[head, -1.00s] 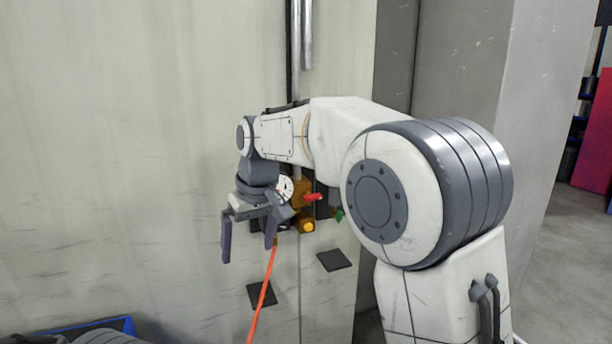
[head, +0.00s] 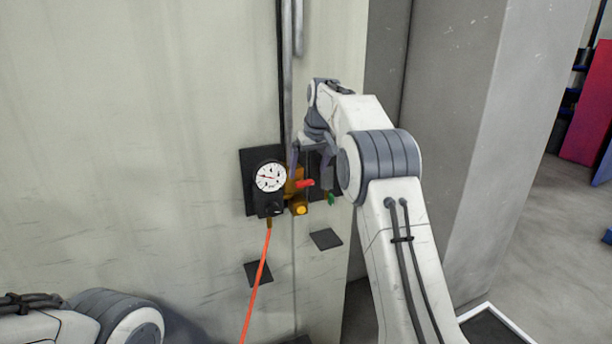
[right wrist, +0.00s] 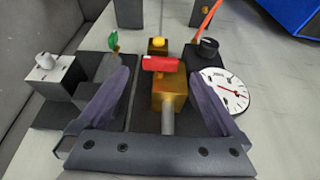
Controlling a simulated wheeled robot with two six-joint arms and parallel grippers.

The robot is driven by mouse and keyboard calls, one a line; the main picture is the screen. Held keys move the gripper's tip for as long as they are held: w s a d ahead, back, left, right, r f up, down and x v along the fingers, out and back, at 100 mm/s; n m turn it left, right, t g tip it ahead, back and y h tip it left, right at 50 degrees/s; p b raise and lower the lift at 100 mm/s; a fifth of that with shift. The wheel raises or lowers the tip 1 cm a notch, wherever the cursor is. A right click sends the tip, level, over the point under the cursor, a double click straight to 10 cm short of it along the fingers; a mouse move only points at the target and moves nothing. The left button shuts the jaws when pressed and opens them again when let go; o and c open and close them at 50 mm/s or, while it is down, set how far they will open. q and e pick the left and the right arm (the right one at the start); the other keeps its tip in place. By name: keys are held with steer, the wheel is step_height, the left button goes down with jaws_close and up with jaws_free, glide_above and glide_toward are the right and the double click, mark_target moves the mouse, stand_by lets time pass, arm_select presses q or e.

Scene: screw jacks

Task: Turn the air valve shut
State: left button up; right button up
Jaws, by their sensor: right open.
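The air valve has a brass body (head: 293,186) and a red handle (head: 306,183) in the head view. In the right wrist view the red handle (right wrist: 161,64) lies across the top of the brass body (right wrist: 170,92), crosswise to the grey pipe (right wrist: 167,120). My right gripper (head: 310,178) is open, its fingers spread left and right of the handle. In the right wrist view the handle shows between the fingertips of the gripper (right wrist: 157,76), a little beyond them; I see no contact. My left gripper is out of the head view.
A round white gauge (head: 270,177) sits just left of the valve, with an orange hose (head: 257,282) hanging below. A yellow knob (head: 300,209) and a green part (head: 331,199) are close by. A grey box (right wrist: 55,75) stands beside the fingers in the wrist view.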

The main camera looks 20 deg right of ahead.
mark_target(306, 182)
steer(key=shift+p+x, duration=0.45)
steer(key=shift+x, duration=1.5)
steer(key=c, duration=1.4)
steer(key=shift+d+r+y+p, duration=0.2)
steer(key=shift+y+p, duration=0.3)
steer(key=shift+p, duration=0.4)
steer(key=shift+d+m+y+p, duration=0.15)
steer(key=shift+m+y+p, duration=0.15)
steer(key=shift+y+p, duration=0.35)
steer(key=shift+d+f+y+p, duration=0.2)
steer(key=shift+y+p, duration=0.15)
steer(key=shift+y, duration=0.3)
steer(key=shift+w+d+f+m+y, duration=0.1)
steer(key=shift+m+y, duration=0.1)
steer(key=shift+y, duration=0.5)
steer(key=shift+d+f+m+y, duration=0.1)
steer(key=shift+d+m+y, duration=0.1)
steer(key=shift+y, duration=0.5)
